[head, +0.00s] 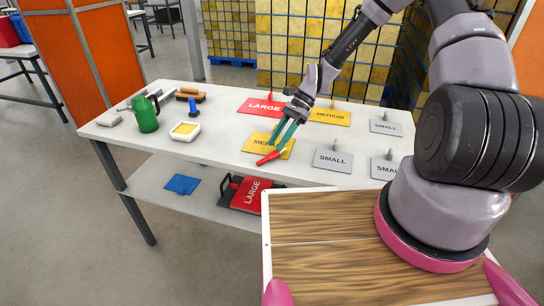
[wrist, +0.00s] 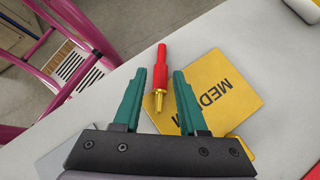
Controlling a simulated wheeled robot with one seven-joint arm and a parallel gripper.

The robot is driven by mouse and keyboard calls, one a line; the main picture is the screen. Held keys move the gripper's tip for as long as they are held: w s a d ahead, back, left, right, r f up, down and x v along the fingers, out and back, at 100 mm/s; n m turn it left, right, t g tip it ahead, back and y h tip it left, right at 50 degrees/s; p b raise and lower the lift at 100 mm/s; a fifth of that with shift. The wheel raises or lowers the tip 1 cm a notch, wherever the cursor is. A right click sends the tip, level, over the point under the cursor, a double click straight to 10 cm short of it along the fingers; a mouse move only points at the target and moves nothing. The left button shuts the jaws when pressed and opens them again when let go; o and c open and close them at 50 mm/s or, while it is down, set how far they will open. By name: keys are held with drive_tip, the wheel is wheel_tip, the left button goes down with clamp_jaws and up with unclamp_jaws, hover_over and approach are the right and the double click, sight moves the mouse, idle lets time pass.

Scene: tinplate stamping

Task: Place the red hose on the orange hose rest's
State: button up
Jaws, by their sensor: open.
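The red hose piece (head: 268,158), with a short red body and a brass tip, is at the table's front edge by a yellow MEDIUM plate (head: 257,143). It shows in the wrist view (wrist: 161,65), with its brass end toward my gripper. My gripper (head: 279,139) has teal fingers and points down over that plate. In the wrist view its fingers (wrist: 159,74) are apart, one on each side of the hose, with visible gaps. I cannot tell whether the fingertips are level with it. I cannot make out an orange hose rest in either view.
The white table (head: 215,150) also holds a red LARGE plate (head: 261,107), another yellow MEDIUM plate (head: 329,117) and grey SMALL plates (head: 333,160). A green can (head: 145,115), a yellow sponge dish (head: 185,131) and brushes (head: 190,93) stand left. The table's left front is clear.

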sight(269, 155)
drive_tip(key=x, duration=0.4)
drive_tip(key=shift+a+f, duration=0.25)
clamp_jaws()
